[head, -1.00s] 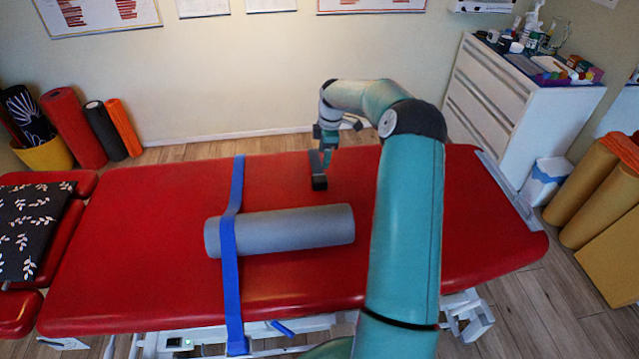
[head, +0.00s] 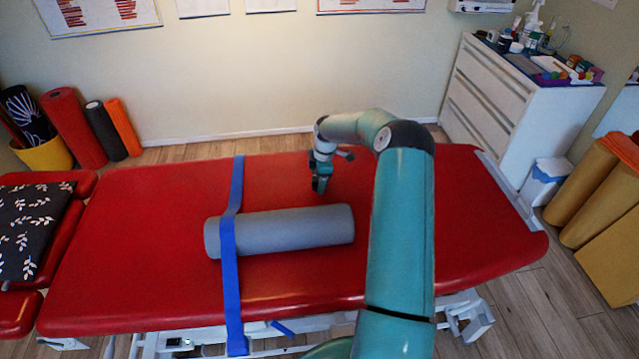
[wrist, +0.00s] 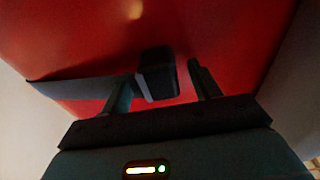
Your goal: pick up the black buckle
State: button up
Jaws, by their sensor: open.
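The black buckle (wrist: 156,74) shows in the wrist view as a dark block with a paler edge, on the red couch top. A dark flat strap (wrist: 82,90) runs from it to the left. My gripper (wrist: 162,80) is open, with one finger on each side of the buckle in the picture. I see a gap to the right finger; the left finger is close to the buckle, and touching cannot be told. In the head view my gripper (head: 320,187) is low over the far half of the couch and hides the buckle.
A grey roller (head: 290,230) lies on the red couch (head: 130,260) nearer than my gripper, with a blue strap (head: 230,270) across its left end. A white drawer unit (head: 510,110) stands at the back right.

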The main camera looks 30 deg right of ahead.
jog(key=shift+c, duration=0.4)
jog(key=c, duration=1)
jog(key=shift+r, duration=0.15)
jog(key=shift+c, duration=0.2)
